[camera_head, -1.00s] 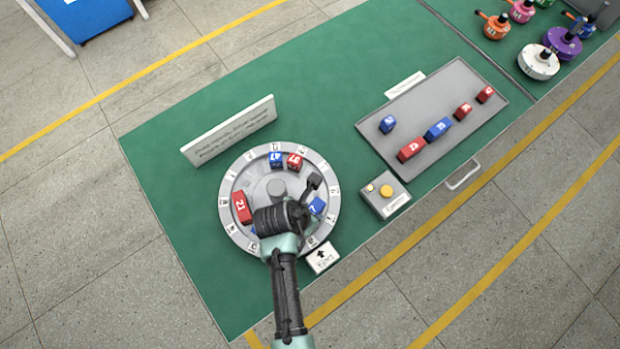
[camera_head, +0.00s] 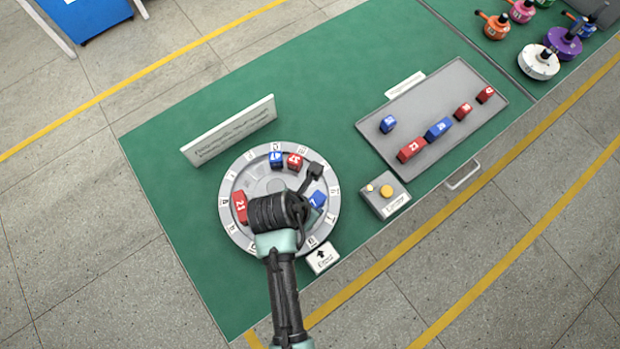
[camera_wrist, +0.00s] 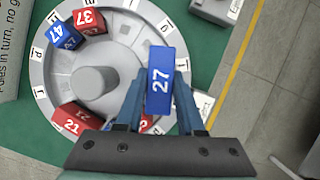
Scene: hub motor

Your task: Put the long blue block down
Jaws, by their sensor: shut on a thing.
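My gripper (camera_wrist: 160,95) is shut on the long blue block (camera_wrist: 160,72), marked 27, with a finger on each side. The block is over the right part of the round grey motor ring (camera_wrist: 40,75); I cannot tell whether it touches. In the head view the block (camera_head: 317,199) shows partly beside my wrist, which covers the ring's lower middle. On the ring (camera_head: 229,188) sit a blue block 47 (camera_head: 276,160), a red block 37 (camera_head: 294,161) and a red block 21 (camera_head: 240,207). Another red piece (camera_wrist: 147,122) is mostly hidden behind my gripper.
A grey tray (camera_head: 470,85) with several red and blue blocks lies to the right. A button box (camera_head: 384,194) stands between tray and ring. A white sign (camera_head: 230,131) stands behind the ring, and a small arrow sign (camera_head: 323,258) in front. Green table surface is free at the left.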

